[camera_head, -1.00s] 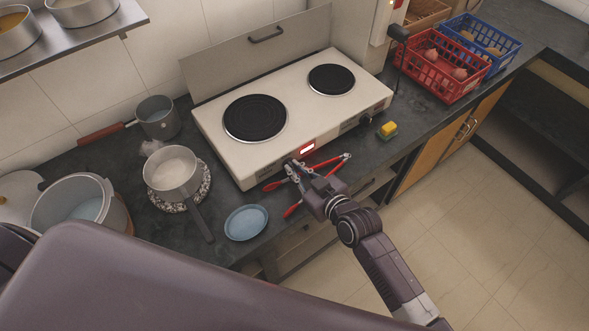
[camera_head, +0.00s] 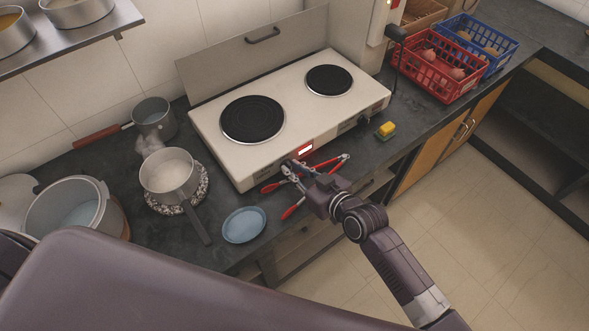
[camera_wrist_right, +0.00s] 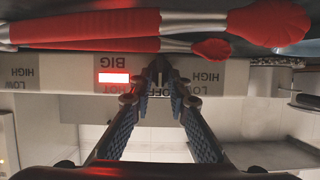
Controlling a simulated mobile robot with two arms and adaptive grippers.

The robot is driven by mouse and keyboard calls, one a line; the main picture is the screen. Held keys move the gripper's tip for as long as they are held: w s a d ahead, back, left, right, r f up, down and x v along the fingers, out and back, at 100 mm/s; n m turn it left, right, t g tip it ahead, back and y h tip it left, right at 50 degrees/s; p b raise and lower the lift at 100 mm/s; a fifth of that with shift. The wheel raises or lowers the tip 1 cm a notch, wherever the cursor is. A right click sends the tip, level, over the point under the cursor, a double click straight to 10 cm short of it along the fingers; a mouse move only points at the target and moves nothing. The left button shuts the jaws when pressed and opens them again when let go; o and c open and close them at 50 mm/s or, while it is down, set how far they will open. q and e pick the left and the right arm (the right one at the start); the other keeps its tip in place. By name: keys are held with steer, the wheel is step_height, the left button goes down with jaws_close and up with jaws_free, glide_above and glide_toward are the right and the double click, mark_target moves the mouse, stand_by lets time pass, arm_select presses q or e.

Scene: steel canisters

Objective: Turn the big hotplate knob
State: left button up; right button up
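The white hotplate (camera_head: 300,100) has a large black plate (camera_head: 252,119) on the left and a smaller one (camera_head: 329,80) on the right. The big hotplate knob (camera_wrist_right: 158,72) is a small dark knob on its front panel, by the BIG label and a lit red display (camera_wrist_right: 114,78). My right gripper (camera_head: 290,166) is at this knob, and its fingers flank it and appear closed on it. They partly hide the knob in the head view. The wrist view shows the panel upside down, with OFF readable by the knob. My left gripper is out of view.
Red-handled tongs (camera_head: 295,208) lie on the counter under my right gripper. A blue plate (camera_head: 244,225), a saucepan (camera_head: 168,176) and a large pot (camera_head: 68,205) stand left. A yellow-green sponge (camera_head: 386,130) and a red basket (camera_head: 440,68) are right.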

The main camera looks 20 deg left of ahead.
steer(key=shift+d, duration=0.1)
steer(key=v, duration=1.2)
steer(key=shift+w+r, duration=0.1)
stand_by(0.3)
